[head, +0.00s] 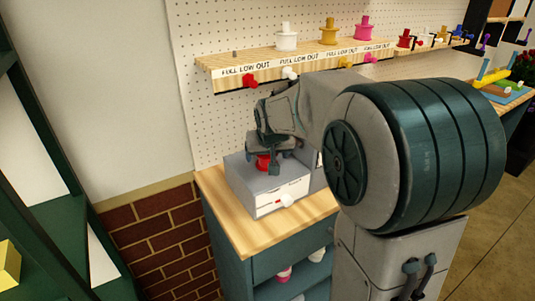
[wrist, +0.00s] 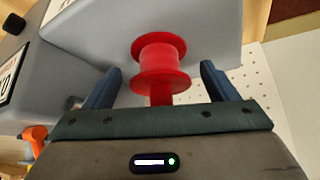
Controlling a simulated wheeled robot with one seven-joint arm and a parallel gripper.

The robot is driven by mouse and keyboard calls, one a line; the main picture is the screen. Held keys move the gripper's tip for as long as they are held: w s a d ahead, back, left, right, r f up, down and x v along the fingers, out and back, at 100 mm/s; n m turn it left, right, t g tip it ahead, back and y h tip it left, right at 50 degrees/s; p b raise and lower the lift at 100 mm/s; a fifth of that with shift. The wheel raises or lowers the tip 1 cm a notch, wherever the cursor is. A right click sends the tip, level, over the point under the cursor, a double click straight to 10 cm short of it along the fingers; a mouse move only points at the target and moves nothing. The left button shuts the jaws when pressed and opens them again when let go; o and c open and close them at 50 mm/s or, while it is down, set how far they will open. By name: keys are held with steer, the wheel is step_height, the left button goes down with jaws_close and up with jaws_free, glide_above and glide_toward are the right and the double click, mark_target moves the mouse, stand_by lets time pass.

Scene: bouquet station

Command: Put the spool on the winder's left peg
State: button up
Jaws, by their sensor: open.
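The red spool (head: 263,162) stands on the grey top of the winder (head: 240,174), toward its left part in the head view. In the wrist view the spool (wrist: 160,60) has its far flange against the grey surface, and its narrow red stem points toward my gripper. My gripper (wrist: 160,70) is open, with one blue finger on each side of the spool and visible gaps between. In the head view my gripper (head: 265,152) is low over the winder and partly hides the spool. The left peg itself is hidden; I cannot tell how the spool is seated.
The winder stands on a wooden-topped cabinet (head: 228,225) against a pegboard. Above is a shelf (head: 240,64) with a bare peg (head: 235,53), a white spool (head: 287,37), a yellow spool (head: 329,32) and a pink spool (head: 365,28). Coloured knobs hang along its front.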

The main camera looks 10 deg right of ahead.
steer(key=d+v, duration=0.1)
steer(key=v, duration=1.1)
steer(key=s+f+g, duration=0.2)
steer(key=s+f, duration=0.4)
steer(key=s, duration=0.4)
steer(key=s+f+g, duration=0.1)
steer(key=s+f, duration=0.6)
steer(key=s, duration=0.3)
steer(key=shift+s+a+f+n+g+y, duration=0.2)
steer(key=shift+s+a+n+g+y, duration=0.1)
steer(key=shift+s+n+g, duration=0.1)
steer(key=shift+w+d, duration=0.1)
